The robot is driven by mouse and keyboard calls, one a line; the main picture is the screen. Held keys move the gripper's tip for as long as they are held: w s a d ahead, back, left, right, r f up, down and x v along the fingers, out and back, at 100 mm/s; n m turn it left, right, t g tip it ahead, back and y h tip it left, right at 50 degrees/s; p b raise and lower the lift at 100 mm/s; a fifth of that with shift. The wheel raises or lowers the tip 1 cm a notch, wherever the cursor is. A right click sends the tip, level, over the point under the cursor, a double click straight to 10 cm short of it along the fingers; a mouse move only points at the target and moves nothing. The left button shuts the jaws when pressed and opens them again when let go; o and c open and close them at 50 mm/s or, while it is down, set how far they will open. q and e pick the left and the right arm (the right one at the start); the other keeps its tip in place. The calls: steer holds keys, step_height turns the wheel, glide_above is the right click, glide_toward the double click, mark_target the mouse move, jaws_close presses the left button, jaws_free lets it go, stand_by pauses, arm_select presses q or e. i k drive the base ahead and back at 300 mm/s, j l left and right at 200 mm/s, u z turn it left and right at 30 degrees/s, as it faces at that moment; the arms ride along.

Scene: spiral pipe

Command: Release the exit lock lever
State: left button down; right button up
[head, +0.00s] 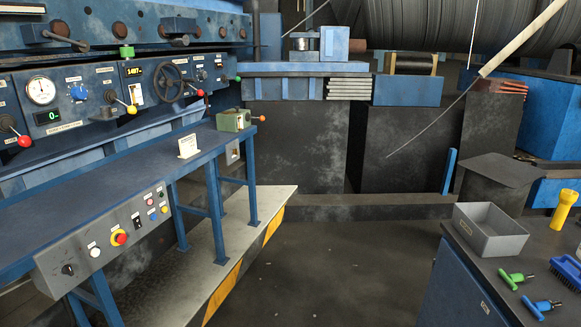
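No lever's label is legible, so I cannot tell for sure which one is the exit lock lever. A small green box (234,120) with an orange-red knobbed lever (259,118) on its right side stands at the far end of the blue bench. Neither of my grippers is in view.
The blue bench (100,190) carries a button box (110,240) along its front, above a striped-edge platform (240,240). A dark worktable (480,250) with a grey bin (490,232) and hand tools stands at right. The floor (330,280) between is clear.

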mark_target(200, 92)
steer(key=i, duration=3.2)
steer(key=u, duration=0.25)
